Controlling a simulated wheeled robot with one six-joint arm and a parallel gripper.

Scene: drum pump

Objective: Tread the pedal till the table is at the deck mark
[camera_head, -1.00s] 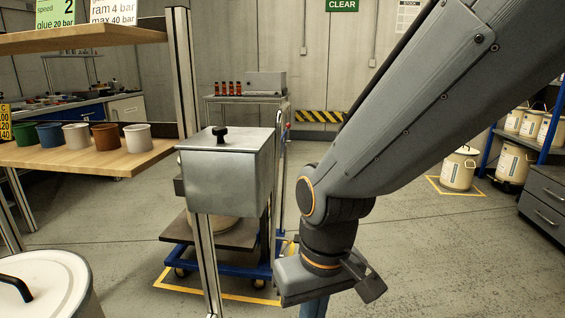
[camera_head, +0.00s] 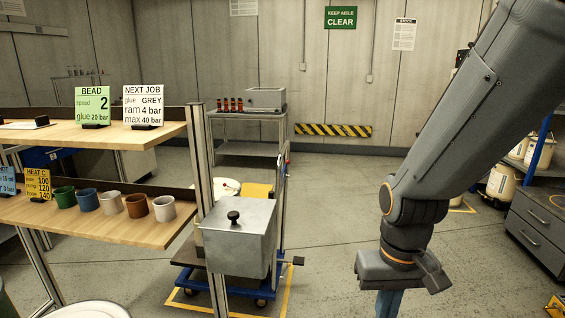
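A wheeled lift trolley with a blue base (camera_head: 197,288) stands in a yellow floor outline, left of centre. Its dark table plate (camera_head: 188,250) shows only in part. A grey metal box with a black knob (camera_head: 240,238) and a post hide much of it. A dark piece (camera_head: 298,261) sticks out at the trolley's right; I cannot tell whether it is the pedal. I cannot make out a deck mark. My gripper (camera_head: 388,302) hangs right of the trolley, apart from it, pointing down. Its blue lower part is cut off by the bottom edge, so its opening is hidden.
A two-level wooden shelf (camera_head: 90,228) with several cups and sign cards stands at left. A white lid (camera_head: 85,311) shows at bottom left. A grey cart (camera_head: 247,149) is behind the trolley. Drawers (camera_head: 532,232) stand at right. The floor between trolley and drawers is open.

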